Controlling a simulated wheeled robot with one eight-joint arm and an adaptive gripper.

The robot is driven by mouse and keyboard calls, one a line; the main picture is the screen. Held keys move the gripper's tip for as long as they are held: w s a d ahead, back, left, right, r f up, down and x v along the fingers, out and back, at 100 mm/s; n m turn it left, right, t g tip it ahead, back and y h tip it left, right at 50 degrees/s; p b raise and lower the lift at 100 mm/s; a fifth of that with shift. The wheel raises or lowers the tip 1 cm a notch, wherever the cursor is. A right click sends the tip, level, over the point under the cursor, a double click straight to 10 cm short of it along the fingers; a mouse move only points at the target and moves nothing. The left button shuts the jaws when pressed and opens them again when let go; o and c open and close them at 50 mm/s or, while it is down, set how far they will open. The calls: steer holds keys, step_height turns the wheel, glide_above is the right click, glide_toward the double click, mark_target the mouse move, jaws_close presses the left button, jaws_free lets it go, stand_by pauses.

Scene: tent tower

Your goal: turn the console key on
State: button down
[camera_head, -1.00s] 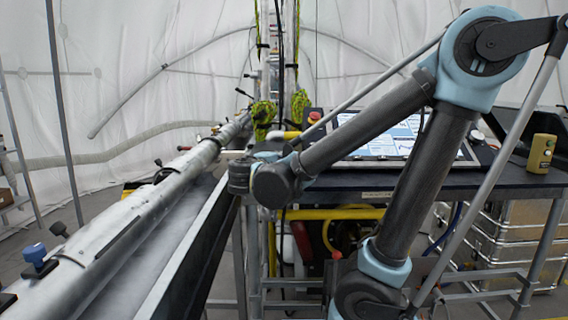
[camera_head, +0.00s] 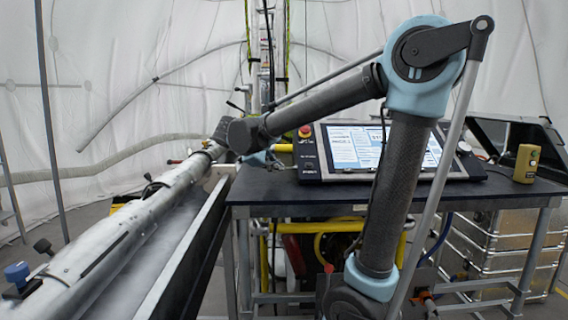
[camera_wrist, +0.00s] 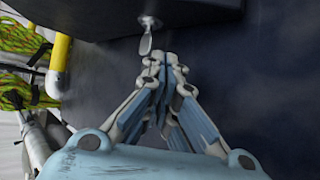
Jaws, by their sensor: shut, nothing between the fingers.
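The console (camera_head: 310,155) stands on the dark table, with a lit screen (camera_head: 358,148) and a red button (camera_head: 305,131) on its left panel. In the wrist view, a small metal key (camera_wrist: 147,40) sticks out from the edge of the dark console housing (camera_wrist: 140,12). My gripper (camera_wrist: 166,62) is shut and empty. Its fingertips are just below and slightly right of the key in that view, close to it; I cannot tell whether they touch. In the head view, my gripper (camera_head: 268,160) is small and partly hidden at the table's left end.
The dark tabletop (camera_head: 340,195) is mostly bare in front of the console. A yellow handheld box (camera_head: 526,164) stands at its right. A long grey pipe (camera_head: 130,230) runs along the left. A yellow pipe (camera_wrist: 60,55) and green rope (camera_wrist: 22,60) are left of my gripper.

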steer(key=w+d+r+n+g+y, duration=0.25)
steer(key=r+g+y, duration=0.2)
steer(key=r, duration=0.25)
steer(key=w+d+r+n+g+y, duration=0.1)
steer(key=w+r+g+y, duration=0.3)
steer(key=r, duration=0.4)
steer(key=shift+g+h, duration=0.55)
steer(key=shift+h, duration=0.1)
steer(key=f, duration=0.4)
steer(key=s+f, duration=0.1)
steer(key=f, duration=0.8)
steer(key=shift+s+f, duration=0.25)
steer(key=shift+f, duration=0.15)
steer(key=shift+s+d+f+t, duration=0.1)
steer(key=shift+s+f+t, duration=0.35)
steer(key=shift+t, duration=0.45)
steer(key=shift+w, duration=0.1)
